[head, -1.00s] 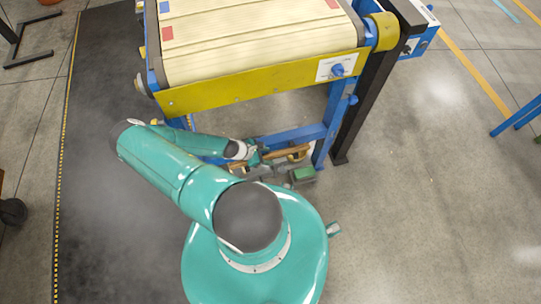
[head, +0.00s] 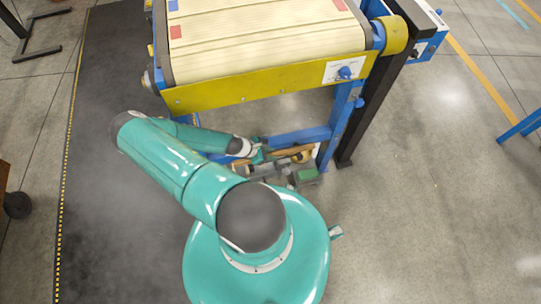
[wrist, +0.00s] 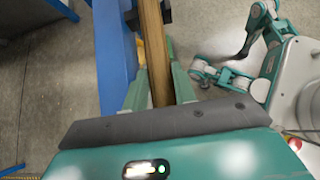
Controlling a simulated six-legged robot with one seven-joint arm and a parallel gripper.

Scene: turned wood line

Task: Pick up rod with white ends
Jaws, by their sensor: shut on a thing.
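A brown wooden rod (wrist: 154,48) runs lengthwise between the two green fingers of my gripper (wrist: 159,80) in the wrist view. The fingers are closed on its sides. Its far end runs out of the picture, and its near end is hidden behind the gripper body. In the head view, my gripper (head: 261,155) is low beside the blue frame, with the wooden rod (head: 288,152) reaching out to its right. A small pale patch shows near the rod's right end, but I cannot tell whether it is a white end.
A belt conveyor (head: 262,42) with a yellow side rail (head: 265,82) stands above and behind my gripper. Its blue crossbar (head: 300,136) and dark leg (head: 360,115) are close by.

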